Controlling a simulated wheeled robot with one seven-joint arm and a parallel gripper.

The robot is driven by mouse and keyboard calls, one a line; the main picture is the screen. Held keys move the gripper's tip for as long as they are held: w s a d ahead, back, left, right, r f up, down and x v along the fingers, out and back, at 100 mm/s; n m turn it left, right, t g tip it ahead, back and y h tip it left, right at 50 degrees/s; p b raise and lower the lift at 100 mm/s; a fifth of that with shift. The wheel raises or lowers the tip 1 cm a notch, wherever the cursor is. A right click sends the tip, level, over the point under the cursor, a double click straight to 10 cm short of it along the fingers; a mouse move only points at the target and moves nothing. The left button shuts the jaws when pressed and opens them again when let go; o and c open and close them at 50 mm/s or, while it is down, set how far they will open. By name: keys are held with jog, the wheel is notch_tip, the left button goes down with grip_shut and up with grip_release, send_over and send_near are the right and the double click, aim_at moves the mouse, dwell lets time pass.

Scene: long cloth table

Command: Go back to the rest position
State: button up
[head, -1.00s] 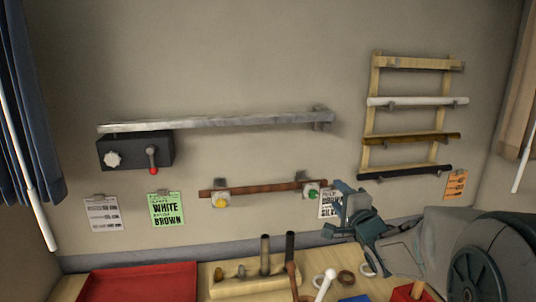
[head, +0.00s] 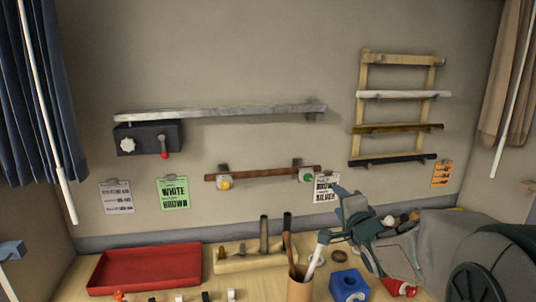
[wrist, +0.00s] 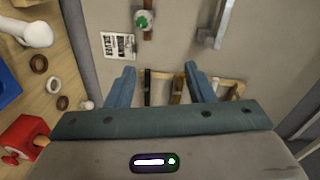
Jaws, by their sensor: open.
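My gripper (head: 336,214) is in the right half of the head view, raised over the back of the table near the wall. Its two blue-grey fingers stand apart, and nothing is between them. In the wrist view my gripper (wrist: 160,82) also shows open, its fingers reaching toward the wall. A rack (head: 365,110) with white, brown and black bars hangs on the wall to the right of it. No rest position is marked in these frames.
The table (head: 75,282) holds a red tray (head: 100,277), a wooden peg block (head: 240,264), a brown cup (head: 299,290) with sticks and a blue block (head: 348,283). On the wall are a silver bar (head: 220,112) and a brown bar (head: 260,174).

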jog(key=s+a+f+n+g+h+b, duration=0.1)
jog(key=s+f+n+g+b, duration=0.3)
jog(key=s+f+n+g, duration=0.3)
jog(key=s+a+f+n+g+h+b, duration=0.1)
jog(key=s+f+n+g+b, duration=0.4)
jog(key=s+f, duration=0.8)
jog(key=s+a+n+g, duration=0.1)
jog(key=s+n, duration=0.1)
jog(key=s, duration=0.7)
jog(key=shift+f+n+g, duration=0.35)
jog(key=shift+n+g, duration=0.05)
